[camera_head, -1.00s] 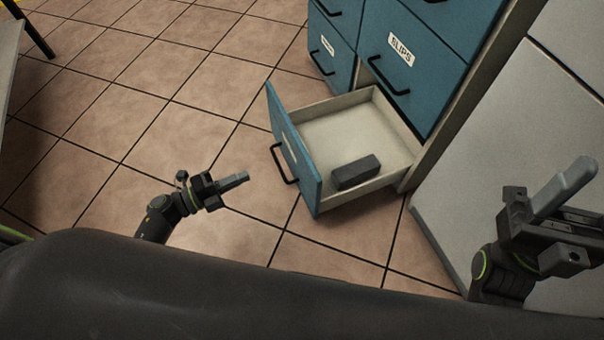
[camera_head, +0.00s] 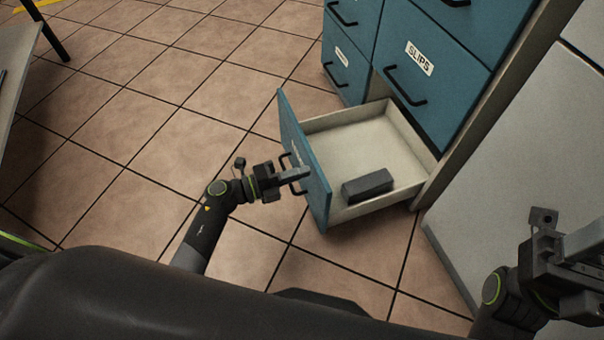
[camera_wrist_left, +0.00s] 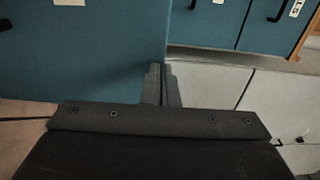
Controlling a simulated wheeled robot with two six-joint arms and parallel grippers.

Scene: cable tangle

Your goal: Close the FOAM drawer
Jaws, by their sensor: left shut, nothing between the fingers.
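A low blue-fronted drawer (camera_head: 313,178) is pulled open from the cabinet; any name on its front is not readable. A dark grey block (camera_head: 368,186) lies inside on the pale bottom. My left gripper (camera_head: 304,173) is shut and empty, at the outer face of this front by its black handle (camera_head: 297,187). I cannot tell whether it touches. In the left wrist view, the shut fingers (camera_wrist_left: 162,84) point at the edge of a blue panel (camera_wrist_left: 85,50). My right gripper (camera_head: 590,245) is partly cut off at the right edge; its jaws are unclear.
The blue cabinet has a shut drawer labelled SLIPS (camera_head: 425,75) above the open one, and another shut drawer (camera_head: 345,68) beside it. A pale panel (camera_head: 510,160) stands at the right. The tiled floor (camera_head: 130,130) left of the drawer is clear.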

